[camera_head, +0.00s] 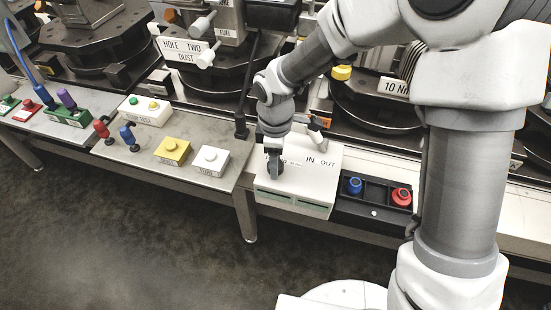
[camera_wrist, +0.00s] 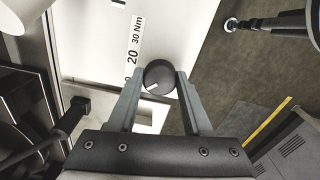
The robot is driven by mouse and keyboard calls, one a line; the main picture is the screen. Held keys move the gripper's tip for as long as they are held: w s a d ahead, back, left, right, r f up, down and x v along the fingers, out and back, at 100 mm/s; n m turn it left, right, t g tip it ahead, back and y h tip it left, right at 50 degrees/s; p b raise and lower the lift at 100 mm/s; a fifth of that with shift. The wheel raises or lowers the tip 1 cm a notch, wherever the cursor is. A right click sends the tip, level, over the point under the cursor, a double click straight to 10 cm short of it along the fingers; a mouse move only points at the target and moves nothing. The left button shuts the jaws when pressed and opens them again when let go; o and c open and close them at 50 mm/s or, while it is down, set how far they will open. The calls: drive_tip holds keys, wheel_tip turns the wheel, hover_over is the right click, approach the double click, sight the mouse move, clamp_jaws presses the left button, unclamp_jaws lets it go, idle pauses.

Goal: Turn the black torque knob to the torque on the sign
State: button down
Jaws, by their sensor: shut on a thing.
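The black torque knob (camera_wrist: 159,76) sits between the two fingers of my gripper (camera_wrist: 159,84) in the wrist view. My gripper is shut on it, with a finger at each side. A white line on the knob's face slants toward the lower left in that view. A scale strip (camera_wrist: 134,42) beside it reads "20" and "30 Nm"; its lower part is hidden behind a finger. In the head view my gripper (camera_head: 273,153) reaches down onto the white unit (camera_head: 317,178) that carries the knob. A sign (camera_head: 394,88) starts with "10 N"; my arm hides its right end.
The white unit bears the words "IN" and "OUT". A black tray (camera_head: 373,207) with a blue button (camera_head: 354,186) and a red button (camera_head: 401,196) adjoins it at right. A grey table (camera_head: 140,172) with yellow and white button boxes stands at left. Dark round fixtures line the back.

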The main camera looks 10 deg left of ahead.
idle(0.4)
drive_tip(key=shift+c, duration=1.6)
unclamp_jaws()
wheel_tip(320, 180, up, 17)
drive_tip(key=p, duration=0.4)
drive_tip(key=shift+r, duration=0.2)
drive_tip(key=s+d+r+m+t+p, duration=0.35)
drive_tip(key=d+r+m, duration=0.55)
drive_tip(key=d, duration=0.4)
drive_tip(key=s+d+r+m+t+p, duration=0.2)
drive_tip(key=s+d+r+m, duration=0.4)
drive_tip(key=s+d+m, duration=0.3)
drive_tip(key=shift+s+d+m, duration=0.3)
drive_tip(key=shift+d+m, duration=0.2)
drive_tip(key=shift+d, duration=0.35)
